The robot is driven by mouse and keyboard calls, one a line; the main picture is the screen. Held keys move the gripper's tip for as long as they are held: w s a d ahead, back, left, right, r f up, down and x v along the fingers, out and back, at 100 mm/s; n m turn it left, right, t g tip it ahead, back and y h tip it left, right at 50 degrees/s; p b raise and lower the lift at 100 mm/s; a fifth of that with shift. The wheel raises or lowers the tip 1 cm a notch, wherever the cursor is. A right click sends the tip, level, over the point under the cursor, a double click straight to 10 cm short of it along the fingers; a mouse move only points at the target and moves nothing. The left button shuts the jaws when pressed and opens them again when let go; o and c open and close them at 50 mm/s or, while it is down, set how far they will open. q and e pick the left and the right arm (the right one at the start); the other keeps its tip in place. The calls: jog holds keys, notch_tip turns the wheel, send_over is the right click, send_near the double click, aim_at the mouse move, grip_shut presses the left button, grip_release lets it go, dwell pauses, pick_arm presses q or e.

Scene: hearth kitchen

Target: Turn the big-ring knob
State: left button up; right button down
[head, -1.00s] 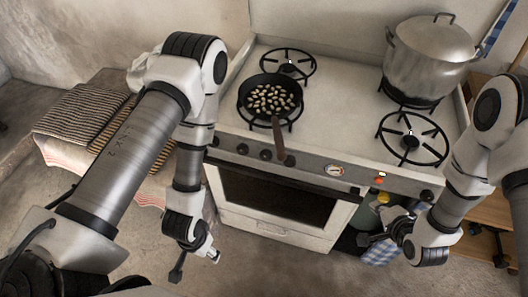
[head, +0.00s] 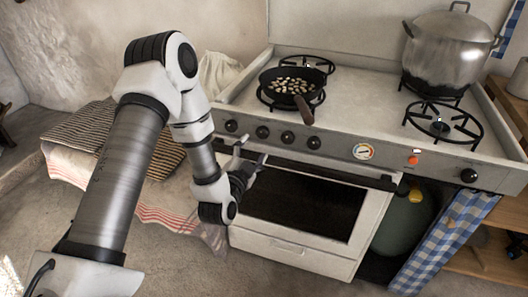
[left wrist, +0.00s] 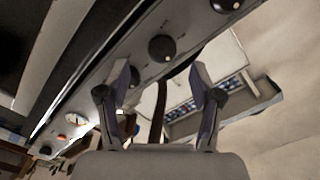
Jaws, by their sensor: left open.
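The stove's front panel (head: 340,150) carries a row of dark round knobs: a left-end knob (head: 231,126), a second (head: 262,132), a third (head: 288,137) and a fourth (head: 314,142), plus a far-right knob (head: 468,175). I cannot tell which is the big-ring knob. My left gripper (head: 250,153) is open and empty, just in front of and below the left knobs. In the left wrist view, its spread fingers (left wrist: 160,82) frame a gap with a dark knob (left wrist: 162,48) beyond it. Touching is not visible. My right gripper is out of view.
A big pot (head: 440,52) stands at the back right; the front-right burner (head: 440,124) is bare. An oven handle bar (head: 335,172) runs below the knobs.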

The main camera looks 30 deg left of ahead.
aim_at(261, 135)
pick_arm(q)
jog(key=x, duration=0.6)
jog(key=shift+w+r, duration=0.25)
jog(key=shift+w, duration=0.05)
jog(key=c, duration=1.1)
